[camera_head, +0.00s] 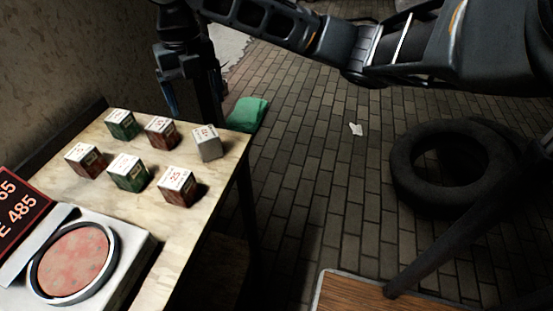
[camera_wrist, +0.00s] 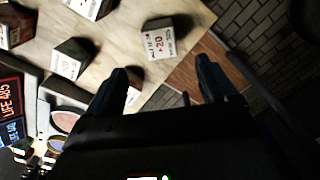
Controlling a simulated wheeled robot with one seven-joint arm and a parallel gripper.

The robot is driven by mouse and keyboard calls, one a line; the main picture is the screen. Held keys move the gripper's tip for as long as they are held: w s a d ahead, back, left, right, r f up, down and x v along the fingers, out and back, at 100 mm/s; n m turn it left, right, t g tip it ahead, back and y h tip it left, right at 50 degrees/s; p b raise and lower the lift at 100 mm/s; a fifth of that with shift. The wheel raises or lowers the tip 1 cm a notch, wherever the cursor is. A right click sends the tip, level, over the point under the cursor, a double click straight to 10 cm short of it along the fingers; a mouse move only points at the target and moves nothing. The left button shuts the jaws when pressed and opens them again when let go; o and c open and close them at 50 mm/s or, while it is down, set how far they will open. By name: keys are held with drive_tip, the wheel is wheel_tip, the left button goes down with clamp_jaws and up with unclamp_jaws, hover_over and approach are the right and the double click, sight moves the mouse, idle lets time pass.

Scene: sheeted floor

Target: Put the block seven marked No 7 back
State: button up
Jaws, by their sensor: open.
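Several small blocks with white, red-printed tops stand on the plywood table in the head view. They include a pale grey block (camera_head: 208,142) turned askew near the right edge, red-brown blocks (camera_head: 177,186) and dark green blocks (camera_head: 129,174). The numbers are too small to read surely, so I cannot tell which is No 7. In the wrist view a block marked +20 (camera_wrist: 163,40) lies beyond my open, empty gripper (camera_wrist: 162,72). Another block (camera_wrist: 133,90) is partly hidden by the left finger. In the head view my gripper (camera_head: 192,92) hangs above the table's far end, apart from the blocks.
The plywood table (camera_head: 105,195) also holds a scale with a round red plate (camera_head: 73,262) and a dark sign (camera_head: 18,215) at lower left. A green cloth bundle (camera_head: 247,114) lies beyond the table.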

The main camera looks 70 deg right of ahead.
drive_tip(key=w+a+m+t+y, duration=0.4)
drive_tip(key=w+a+t, duration=0.1)
drive_tip(key=a, duration=0.8)
drive_tip(key=w+a+m+t+y, duration=0.4)
drive_tip(key=w+a, duration=0.1)
drive_tip(key=a, duration=0.9)
drive_tip(key=s+a+f+m+t+h, duration=0.1)
drive_tip(key=s+m+t, duration=0.1)
drive_tip(key=s+m, duration=0.1)
drive_tip(key=s+a+f+m+t+h, duration=0.1)
drive_tip(key=s+a+f+m+t, duration=0.1)
drive_tip(key=m, duration=0.4)
drive_tip(key=s+a+f+m+t+h, duration=0.1)
drive_tip(key=s+a+m, duration=0.1)
drive_tip(key=m, duration=0.3)
drive_tip(key=shift+s+f+t, duration=0.4)
drive_tip(key=shift+s, duration=0.45)
drive_tip(key=s+d+f+m+h, duration=0.2)
drive_tip(key=s, duration=0.5)
drive_tip(key=s+d+f+m+h, duration=0.1)
drive_tip(key=s+d+f+m, duration=0.1)
drive_tip(key=s, duration=0.6)
drive_tip(key=s+d+f+m+h, duration=0.2)
drive_tip(key=s+d, duration=0.1)
drive_tip(key=s, duration=0.4)
drive_tip(key=s+d+r, duration=0.4)
drive_tip(key=s, duration=0.5)
drive_tip(key=shift+s+n, duration=0.3)
drive_tip(key=shift+s, duration=0.05)
